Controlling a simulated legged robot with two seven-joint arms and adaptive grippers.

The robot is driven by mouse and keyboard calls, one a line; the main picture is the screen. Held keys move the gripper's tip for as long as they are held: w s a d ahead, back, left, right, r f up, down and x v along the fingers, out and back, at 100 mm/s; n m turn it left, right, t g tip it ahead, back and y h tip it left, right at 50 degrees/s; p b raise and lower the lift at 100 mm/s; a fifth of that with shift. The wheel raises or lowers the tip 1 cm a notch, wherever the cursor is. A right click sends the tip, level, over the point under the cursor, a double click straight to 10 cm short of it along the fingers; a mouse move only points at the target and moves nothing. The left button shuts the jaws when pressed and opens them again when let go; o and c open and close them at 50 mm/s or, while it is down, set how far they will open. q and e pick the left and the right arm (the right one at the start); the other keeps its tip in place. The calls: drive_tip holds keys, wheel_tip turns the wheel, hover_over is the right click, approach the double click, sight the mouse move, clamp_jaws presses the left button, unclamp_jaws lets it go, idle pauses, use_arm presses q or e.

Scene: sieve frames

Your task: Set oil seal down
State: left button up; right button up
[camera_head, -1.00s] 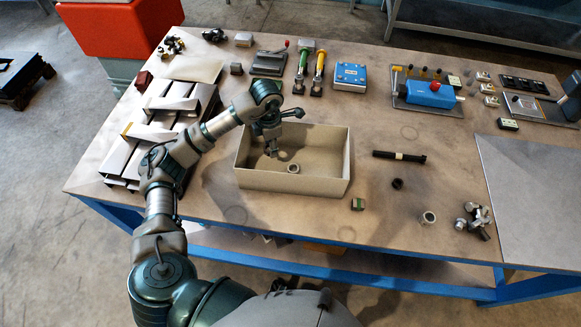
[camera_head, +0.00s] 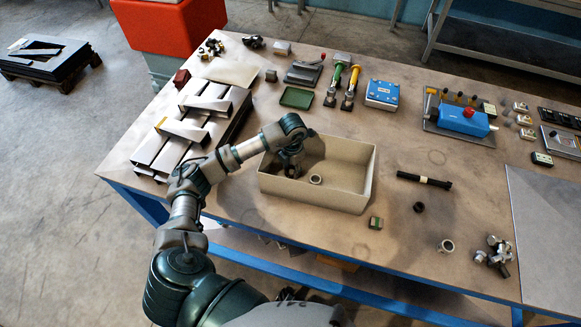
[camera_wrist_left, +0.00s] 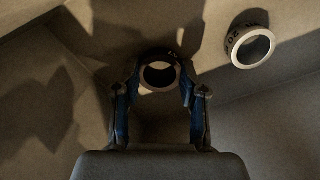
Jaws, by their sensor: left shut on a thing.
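My left gripper (camera_head: 291,171) is inside the beige box (camera_head: 330,203), low near its left end. In the left wrist view its two fingers (camera_wrist_left: 158,97) are shut on a small ring, the oil seal (camera_wrist_left: 159,61), gripped from both sides. In the head view the held oil seal is hidden or too small to make out. A second, similar ring (camera_head: 315,179) lies in the box just right of the gripper; it also shows in the wrist view (camera_wrist_left: 231,47), apart from the held one. Whether the held seal touches the floor, I cannot tell. My right gripper is not in view.
The box walls surround the gripper. Stacked metal channels (camera_head: 180,140) stand to the left, a green tray (camera_head: 296,98) behind. A black shaft (camera_head: 424,179), a black ring (camera_head: 419,207) and a metal ring (camera_head: 446,246) lie right of the box. A small green-topped block (camera_head: 376,223) is in front.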

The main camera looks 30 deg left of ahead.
use_arm(q)
drive_tip(key=shift+d, duration=0.35)
drive_tip(key=shift+a+f, duration=0.15)
drive_tip(key=o, duration=0.7)
drive_tip(key=shift+a, duration=0.2)
drive_tip(key=shift+o, duration=1.2)
drive_tip(key=shift+a+f, duration=0.1)
drive_tip(key=shift+a, duration=0.4)
drive_tip(key=shift+d, duration=0.1)
drive_tip(key=shift+d+r, duration=0.15)
drive_tip(key=shift+r, duration=0.1)
drive_tip(key=r, duration=0.4)
drive_tip(key=shift+w+d+r+b, duration=0.1)
drive_tip(key=shift+d+r+b, duration=0.1)
drive_tip(key=shift+d+b, duration=0.15)
wheel_tip(320, 180, up, 8)
drive_tip(key=shift+f, duration=0.25)
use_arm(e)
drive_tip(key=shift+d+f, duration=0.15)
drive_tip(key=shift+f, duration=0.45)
